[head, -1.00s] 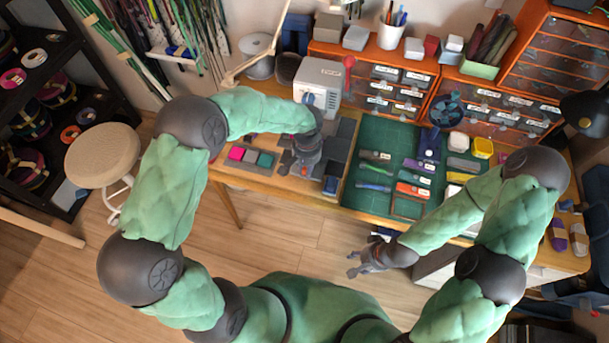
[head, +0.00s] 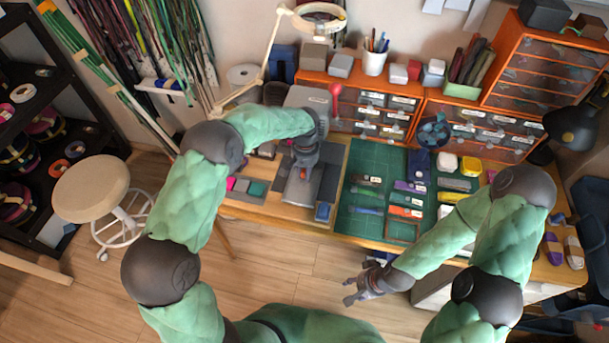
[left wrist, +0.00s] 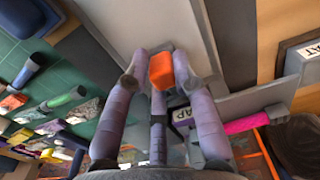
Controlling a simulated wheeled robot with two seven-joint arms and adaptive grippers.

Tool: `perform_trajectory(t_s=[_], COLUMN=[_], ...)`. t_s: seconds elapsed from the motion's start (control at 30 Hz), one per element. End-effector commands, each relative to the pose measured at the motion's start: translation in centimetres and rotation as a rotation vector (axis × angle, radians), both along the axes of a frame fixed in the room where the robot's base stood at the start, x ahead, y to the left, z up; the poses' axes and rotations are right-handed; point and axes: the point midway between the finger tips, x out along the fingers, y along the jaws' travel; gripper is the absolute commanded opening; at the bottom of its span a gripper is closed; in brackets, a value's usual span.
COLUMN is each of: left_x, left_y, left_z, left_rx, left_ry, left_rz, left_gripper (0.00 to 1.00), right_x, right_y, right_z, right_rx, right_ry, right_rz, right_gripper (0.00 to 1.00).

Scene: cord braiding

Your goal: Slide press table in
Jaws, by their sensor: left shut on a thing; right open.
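The press (head: 300,97) stands at the back of the workbench, its pale body partly hidden by my left forearm. A flat grey plate, which looks like the press table (head: 298,192), lies in front of it. My left gripper (head: 300,172) is over this plate, close to the press. In the left wrist view the left gripper (left wrist: 161,80) is shut on a small orange block (left wrist: 161,70) at the pale plate (left wrist: 130,22). How far the plate is under the press is hidden. My right gripper (head: 358,288) is open and empty, in front of the bench.
A green cutting mat (head: 350,215) with several tools and cords lies right of the plate. A small blue block (head: 323,211) sits at the plate's front right. Pink and teal blocks (head: 243,186) lie to the left. Orange drawer units (head: 395,82) line the back.

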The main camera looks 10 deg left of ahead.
Motion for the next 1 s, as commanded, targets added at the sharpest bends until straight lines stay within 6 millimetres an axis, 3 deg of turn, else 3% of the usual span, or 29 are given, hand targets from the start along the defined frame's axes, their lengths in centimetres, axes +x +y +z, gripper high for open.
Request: perform_trajectory(t_s=[0.27, 0.3, 0.33, 0.73, 1.0], left_x=[0.2, 0.2, 0.2, -0.2, -2.2], left_y=[0.6, 0.6, 0.6, 0.2, 0.3], left_z=[0.1, 0.1, 0.1, 0.0, 0.1], left_rx=[0.006, 0.006, 0.006, 0.003, 0.003], left_ry=[-0.003, -0.003, -0.003, -0.001, 0.000], left_rz=[0.006, 0.006, 0.005, 0.001, 0.000], left_gripper=[0.00, 0.38, 0.45, 0.45, 0.45], right_x=[0.0, 0.0, 0.0, 0.0, 0.0], right_y=[0.0, 0.0, 0.0, 0.0, 0.0], right_z=[0.0, 0.0, 0.0, 0.0, 0.1], right_rx=[0.000, 0.000, 0.000, 0.000, 0.000], right_ry=[0.000, 0.000, 0.000, 0.000, 0.000], right_rz=[0.000, 0.000, 0.000, 0.000, 0.000], right_gripper=[0.45, 0.45, 0.45, 0.45, 0.45])
